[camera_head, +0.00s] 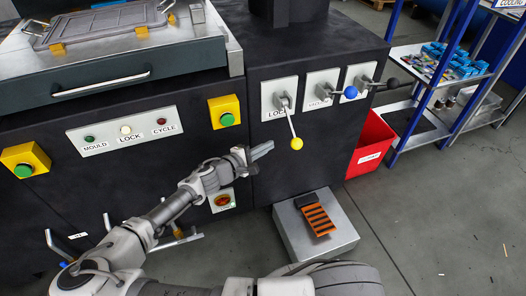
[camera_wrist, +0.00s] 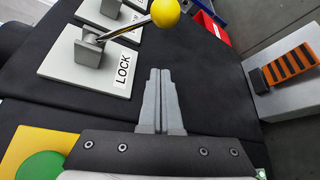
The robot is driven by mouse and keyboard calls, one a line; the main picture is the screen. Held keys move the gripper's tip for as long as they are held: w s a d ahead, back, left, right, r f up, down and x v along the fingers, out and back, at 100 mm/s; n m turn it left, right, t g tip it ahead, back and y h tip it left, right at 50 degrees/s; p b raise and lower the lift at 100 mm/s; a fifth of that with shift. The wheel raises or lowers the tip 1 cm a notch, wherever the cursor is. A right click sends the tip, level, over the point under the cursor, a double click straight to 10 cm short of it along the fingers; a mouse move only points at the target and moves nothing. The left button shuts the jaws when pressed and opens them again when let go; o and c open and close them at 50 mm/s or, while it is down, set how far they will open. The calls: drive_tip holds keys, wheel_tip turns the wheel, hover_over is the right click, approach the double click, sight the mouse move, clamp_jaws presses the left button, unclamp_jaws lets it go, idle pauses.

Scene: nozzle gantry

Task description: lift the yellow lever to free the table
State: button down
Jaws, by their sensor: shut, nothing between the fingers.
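The yellow lever (camera_head: 292,127) hangs down from a pale plate labelled LOCK (camera_head: 268,97) on the front of the dark machine, its yellow ball knob at the low end. In the wrist view the yellow knob (camera_wrist: 165,13) is at the top edge, beyond my fingertips. My gripper (camera_head: 268,150) is shut and empty, to the left of the knob and slightly lower. It also shows shut in the wrist view (camera_wrist: 160,72), apart from the lever.
A blue-knobbed lever (camera_head: 350,92) and a black-knobbed lever (camera_head: 392,83) are to the right. A red bin (camera_head: 368,146) stands beside the machine. A grey box with an orange-striped pedal (camera_head: 319,217) is on the floor below. Blue-framed shelves (camera_head: 440,90) stand at right.

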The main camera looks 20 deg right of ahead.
drive_tip(key=b+x, duration=0.1)
drive_tip(key=x, duration=0.5)
drive_tip(key=s, duration=0.1)
drive_tip(key=s+r, duration=0.1)
drive_tip(key=s, duration=0.1)
drive_tip(key=shift+s+d+r+b, duration=0.25)
drive_tip(key=shift+s+r+b, duration=0.1)
drive_tip(key=shift+b, duration=0.05)
drive_tip(key=shift+r, duration=0.1)
drive_tip(key=shift+s+r+p, duration=0.25)
drive_tip(key=shift+p, duration=0.7)
drive_tip(key=shift+s+r+n+g+p, duration=0.2)
drive_tip(key=shift+n+g+p, duration=0.1)
drive_tip(key=shift+p, duration=0.2)
wheel_tip(320, 180, up, 13)
drive_tip(key=n+g+y+p, duration=0.1)
drive_tip(key=n+g+p, duration=0.5)
drive_tip(key=p, duration=1.6)
drive_tip(key=shift+s+n+g+y, duration=0.3)
drive_tip(key=shift+s+n, duration=0.2)
drive_tip(key=shift+n, duration=0.3)
